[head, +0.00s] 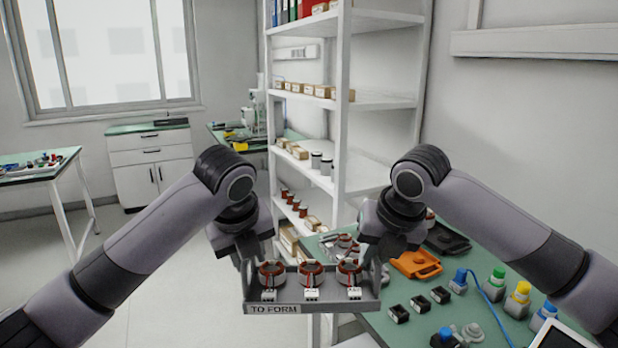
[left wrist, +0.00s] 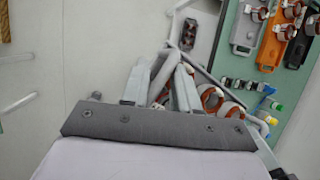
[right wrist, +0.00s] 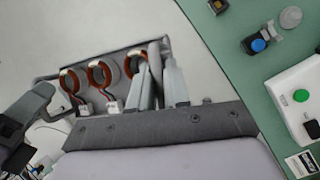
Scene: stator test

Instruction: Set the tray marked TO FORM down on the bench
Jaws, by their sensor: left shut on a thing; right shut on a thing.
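The grey tray marked TO FORM (head: 345,307) is held roughly level at the lower middle of the head view, its label facing me. It carries three copper-wound stators (head: 311,274) with white connectors. My left gripper (head: 246,264) is shut on the tray's left end, my right gripper (head: 371,264) on its right end. The fingers also show in the left wrist view (left wrist: 160,88) and the right wrist view (right wrist: 160,88). The green bench (head: 378,322) is to the right. The tray appears mostly over the floor, beside the bench's left edge.
On the bench lie an orange tray (head: 415,264), a black tray (head: 446,238), several small black blocks (head: 419,304) and coloured push-buttons (head: 496,278). A white shelf rack (head: 345,130) stands behind. Floor (head: 170,290) is clear at left.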

